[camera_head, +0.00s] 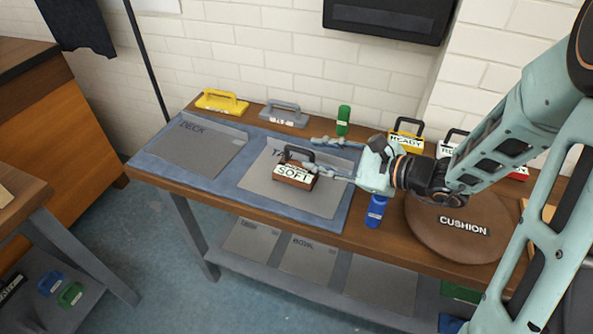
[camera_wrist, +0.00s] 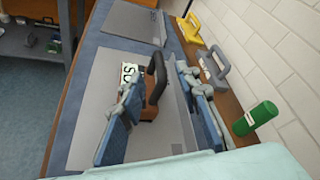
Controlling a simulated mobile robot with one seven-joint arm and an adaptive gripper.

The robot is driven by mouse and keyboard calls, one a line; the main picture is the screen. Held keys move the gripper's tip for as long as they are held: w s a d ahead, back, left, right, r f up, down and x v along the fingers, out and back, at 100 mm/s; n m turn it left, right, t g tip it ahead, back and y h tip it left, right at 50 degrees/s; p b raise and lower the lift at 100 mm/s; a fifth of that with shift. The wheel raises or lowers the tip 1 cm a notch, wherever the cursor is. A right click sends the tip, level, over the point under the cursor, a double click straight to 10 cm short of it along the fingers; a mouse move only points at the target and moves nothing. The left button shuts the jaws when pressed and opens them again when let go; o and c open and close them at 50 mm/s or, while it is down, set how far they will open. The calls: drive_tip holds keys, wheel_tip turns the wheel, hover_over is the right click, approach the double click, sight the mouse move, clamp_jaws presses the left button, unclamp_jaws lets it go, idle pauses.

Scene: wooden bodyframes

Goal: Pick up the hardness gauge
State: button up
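A brown block with a dark arched handle and a white label reading "SOFT" (camera_head: 294,174) sits on a grey panel (camera_head: 325,203) on the blue mat. A smaller line above "SOFT" is too small to read, so I cannot confirm that it is the hardness gauge. My gripper (camera_head: 300,151) is open at the block, coming from the right. In the wrist view the block (camera_wrist: 148,112) and its handle show between the two spread fingers (camera_wrist: 159,80). The left finger hides part of the block and label. I cannot tell whether it touches the handle.
A yellow handled block (camera_head: 221,102), a grey handled block (camera_head: 284,114) and a green bottle-like object (camera_head: 343,120) stand along the wall. A blue bottle (camera_head: 376,211) and a round brown cushion (camera_head: 455,228) are to the right. The "DECK" panel (camera_head: 197,150) is clear.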

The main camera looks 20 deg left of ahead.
sight(306, 151)
drive_tip(key=x, duration=0.5)
drive_tip(key=shift+a, duration=0.2)
clamp_jaws()
drive_tip(key=shift+r, duration=0.1)
